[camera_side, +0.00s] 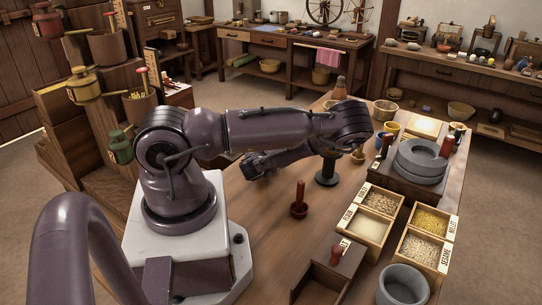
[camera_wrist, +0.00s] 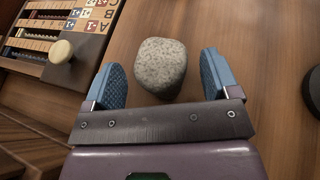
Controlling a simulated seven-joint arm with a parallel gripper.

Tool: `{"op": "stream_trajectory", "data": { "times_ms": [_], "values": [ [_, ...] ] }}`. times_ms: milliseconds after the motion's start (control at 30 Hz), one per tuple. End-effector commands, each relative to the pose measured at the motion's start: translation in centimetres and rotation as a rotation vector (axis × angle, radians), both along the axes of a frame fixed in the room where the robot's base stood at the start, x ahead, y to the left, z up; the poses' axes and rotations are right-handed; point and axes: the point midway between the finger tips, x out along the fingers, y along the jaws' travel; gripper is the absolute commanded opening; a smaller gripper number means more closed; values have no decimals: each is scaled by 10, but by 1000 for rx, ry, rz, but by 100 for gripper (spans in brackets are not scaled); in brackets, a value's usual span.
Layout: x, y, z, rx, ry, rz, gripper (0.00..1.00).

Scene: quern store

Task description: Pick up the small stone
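The small stone (camera_wrist: 160,68) is a rounded, speckled grey lump on the brown wooden table in the wrist view. My gripper (camera_wrist: 162,64) has blue ridged fingers spread wide, one to each side of the stone. Gaps of bare wood show between the stone and both fingers, and nothing is held. In the side view my gripper (camera_side: 258,164) is low over the table behind my arm; I cannot make out the stone there.
In the wrist view, a board with lettered tiles and a pale knob (camera_wrist: 61,51) lies left, and a dark round object (camera_wrist: 314,90) is at the right edge. In the side view, a black stand (camera_side: 327,170), grain boxes (camera_side: 362,228) and a quern (camera_side: 420,163) stand to the right.

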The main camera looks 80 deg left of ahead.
Motion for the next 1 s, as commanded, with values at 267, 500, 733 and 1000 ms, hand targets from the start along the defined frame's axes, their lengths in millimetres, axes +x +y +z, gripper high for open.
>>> {"op": "stream_trajectory", "data": {
  "times_ms": [267,500,733,1000],
  "values": [
    [0,0,0,0,0,0,17],
    [0,0,1,1,-2,0,4],
    [1,0,17,3,-2,-1,4],
    [1,0,71,4,-4,1,5]
  ]
}}
